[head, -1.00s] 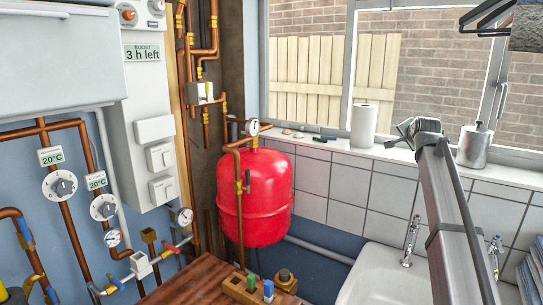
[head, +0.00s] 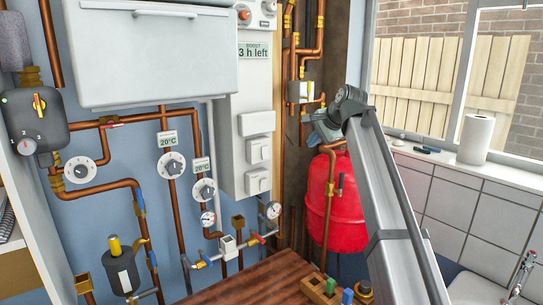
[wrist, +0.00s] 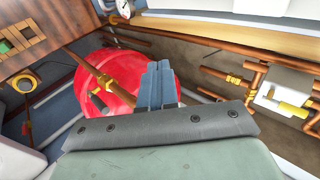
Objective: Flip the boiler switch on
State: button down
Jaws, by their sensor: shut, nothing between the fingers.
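My gripper (head: 316,137) is to the right of the panel, in front of the red tank's top, apart from the switches. In the wrist view its fingers (wrist: 158,75) are together and empty.
A red tank (head: 343,205) stands behind my arm, and copper pipes (head: 300,85) rise between it and the panel. Pipes, dials (head: 174,165) and gauges crowd the wall at left. A wooden worktop (head: 262,280) lies below. Open air lies before the panel.

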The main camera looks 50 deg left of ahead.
jog(key=s+a+g, duration=0.1)
jog(key=s+a, duration=0.2)
jog(key=s, duration=0.3)
send_near(266, 158)
jog(key=d+f+x, duration=0.1)
jog(key=x, duration=0.4)
jog(key=shift+a+f+n, duration=0.2)
jog(key=shift+a+n, duration=0.2)
jog(key=shift+a, duration=0.45)
jog(key=shift+a+f+y, duration=0.2)
jog(key=shift+f+y, duration=0.05)
jog(key=shift+y, duration=0.15)
jog(key=shift+a+f, duration=0.1)
jog(key=shift+a, duration=0.2)
